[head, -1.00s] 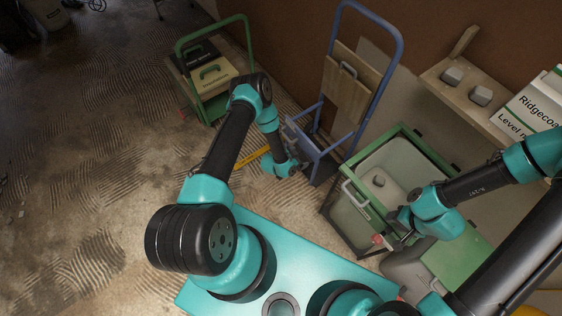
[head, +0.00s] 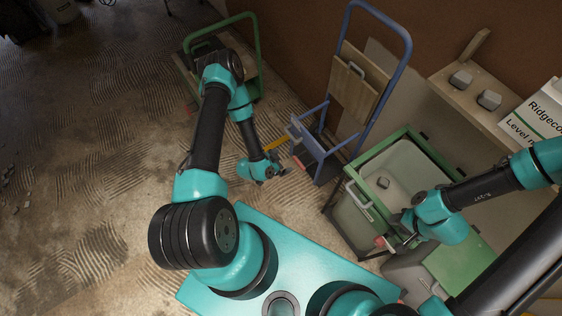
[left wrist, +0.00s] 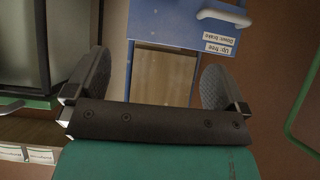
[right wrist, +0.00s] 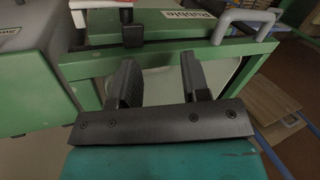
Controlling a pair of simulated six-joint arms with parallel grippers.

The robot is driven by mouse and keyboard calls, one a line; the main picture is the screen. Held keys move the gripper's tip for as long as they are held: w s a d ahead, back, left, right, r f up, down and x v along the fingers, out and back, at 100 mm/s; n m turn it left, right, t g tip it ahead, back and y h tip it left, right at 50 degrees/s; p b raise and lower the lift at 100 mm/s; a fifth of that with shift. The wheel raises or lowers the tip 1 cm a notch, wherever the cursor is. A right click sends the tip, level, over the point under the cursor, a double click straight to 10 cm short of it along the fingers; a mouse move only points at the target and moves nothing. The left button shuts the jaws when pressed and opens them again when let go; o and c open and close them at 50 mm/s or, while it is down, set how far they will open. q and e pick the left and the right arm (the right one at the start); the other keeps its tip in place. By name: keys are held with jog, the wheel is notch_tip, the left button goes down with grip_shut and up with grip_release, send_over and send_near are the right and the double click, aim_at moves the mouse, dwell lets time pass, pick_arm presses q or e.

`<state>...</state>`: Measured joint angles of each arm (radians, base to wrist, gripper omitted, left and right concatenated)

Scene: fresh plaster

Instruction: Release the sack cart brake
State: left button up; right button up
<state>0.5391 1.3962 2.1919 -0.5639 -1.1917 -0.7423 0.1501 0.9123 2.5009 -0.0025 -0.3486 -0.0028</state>
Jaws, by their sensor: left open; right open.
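The blue sack cart (head: 404,62) stands upright by the wall in the head view, carrying flat wooden boards (head: 354,90). In the left wrist view its blue panel (left wrist: 165,20) bears an upside-down label (left wrist: 218,43) reading "Up: free, Down: brake". A pale bar handle (left wrist: 222,17) is beside the label; I cannot tell its exact position. My left gripper (head: 281,172) is open and empty, in front of the cart's foot and apart from it. My right gripper (head: 392,240) is open at the green-framed bin's front corner.
The green-framed bin (head: 405,134), labelled "Rubble" in the right wrist view, stands right of the cart. A green trolley (head: 256,45) is behind my left arm. A wooden shelf (head: 447,88) holds grey blocks. A yellow strip (head: 276,145) lies near the cart.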

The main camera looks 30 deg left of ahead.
pick_arm(q)
jog(key=shift+r, duration=0.1)
dwell(0.4)
jog(key=s+d+r+n+g, duration=0.2)
jog(key=s+r+n+g, duration=0.1)
jog(key=r, duration=0.6)
jog(key=s+d+r+n+g+y, duration=0.1)
jog(key=s+r+n+g, duration=0.3)
jog(key=r, duration=0.4)
jog(key=shift+s+d+r+g, duration=0.4)
jog(key=shift+s+d+g, duration=0.05)
jog(key=shift+s+g, duration=0.5)
jog(key=shift+f, duration=0.1)
